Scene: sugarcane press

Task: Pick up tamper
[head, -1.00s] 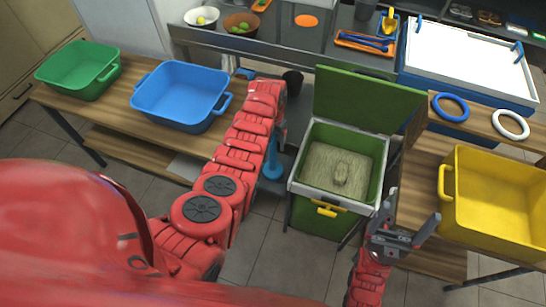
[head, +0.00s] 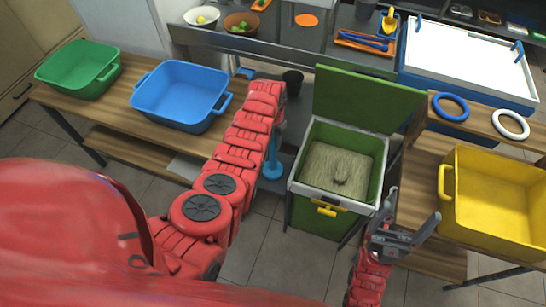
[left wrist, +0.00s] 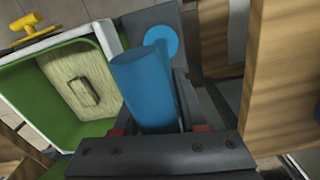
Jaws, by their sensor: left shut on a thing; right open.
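The blue tamper (left wrist: 145,85) has a thick round shaft and a flat round disc at its far end in the left wrist view. My left gripper (left wrist: 152,112) is shut on its shaft. In the head view, part of the blue tamper (head: 272,168) shows below the end of my left arm, roughly upright, left of the green bin. My left gripper's fingers are mostly hidden there by the arm. My right gripper (head: 412,212) is open and empty, between the green bin and the yellow tub.
The open green bin (head: 372,188) holds a tan slab (head: 325,165) with a small handle. A blue tub (head: 180,92) and green tub (head: 80,70) stand on the left table. A yellow tub (head: 490,205) and rings (head: 450,106) are on the right. A metal counter lies behind.

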